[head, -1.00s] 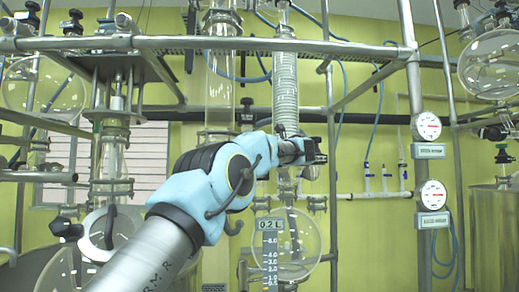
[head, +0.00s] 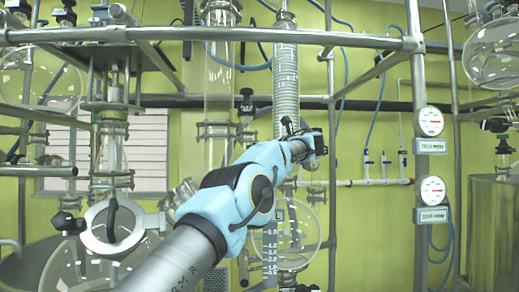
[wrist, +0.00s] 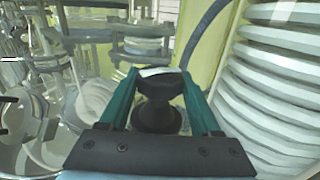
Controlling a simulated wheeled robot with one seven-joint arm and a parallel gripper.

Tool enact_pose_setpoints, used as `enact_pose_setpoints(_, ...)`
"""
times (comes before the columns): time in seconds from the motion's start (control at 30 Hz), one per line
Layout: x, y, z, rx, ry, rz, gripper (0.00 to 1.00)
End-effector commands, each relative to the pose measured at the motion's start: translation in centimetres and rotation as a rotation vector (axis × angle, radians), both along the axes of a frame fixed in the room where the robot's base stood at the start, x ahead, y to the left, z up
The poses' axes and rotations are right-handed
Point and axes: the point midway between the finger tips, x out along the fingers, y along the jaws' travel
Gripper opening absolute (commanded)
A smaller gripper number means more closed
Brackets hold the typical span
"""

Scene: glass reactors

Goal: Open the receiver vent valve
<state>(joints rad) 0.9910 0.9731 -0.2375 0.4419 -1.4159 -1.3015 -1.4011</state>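A black valve knob (wrist: 160,100) with a narrow waist sits in the middle of the wrist view, between the teal fingers of my gripper (wrist: 162,82). The fingers stand apart on either side of it, with small gaps beside its lower part. I cannot tell whether they touch its upper part. In the head view my gripper (head: 316,146) is beside the lower end of the coiled glass column, above the round receiver flask (head: 290,235). The knob cannot be made out there behind my arm and gripper.
The ribbed coil column (head: 286,75) stands close by and fills the right of the wrist view (wrist: 270,75). Steel frame bars (head: 330,38) cross above. Two gauges (head: 431,122) are on the right post. Glassware and a round clamp (head: 112,226) are at the left.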

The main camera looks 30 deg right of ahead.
Motion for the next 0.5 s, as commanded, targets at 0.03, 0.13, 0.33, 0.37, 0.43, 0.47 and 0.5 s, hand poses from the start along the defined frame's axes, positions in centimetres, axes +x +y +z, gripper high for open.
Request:
enact_pose_setpoints(0.03,-0.02,0.01,0.06,-0.001,0.000,0.000,0.71)
enact_pose_setpoints(0.13,-0.02,0.00,-0.01,0.000,0.001,0.000,0.74)
enact_pose_setpoints(0.33,-0.01,-0.02,-0.13,0.001,0.002,-0.002,0.74)
enact_pose_setpoints(0.37,-0.01,-0.02,-0.15,0.002,0.001,-0.004,0.74)
enact_pose_setpoints(0.43,0.00,-0.04,-0.16,0.002,0.000,-0.015,0.74)
enact_pose_setpoints(0.47,0.00,-0.06,-0.15,0.002,-0.001,-0.023,0.74)
enact_pose_setpoints(0.5,0.01,-0.11,-0.22,0.003,-0.001,-0.035,0.74)
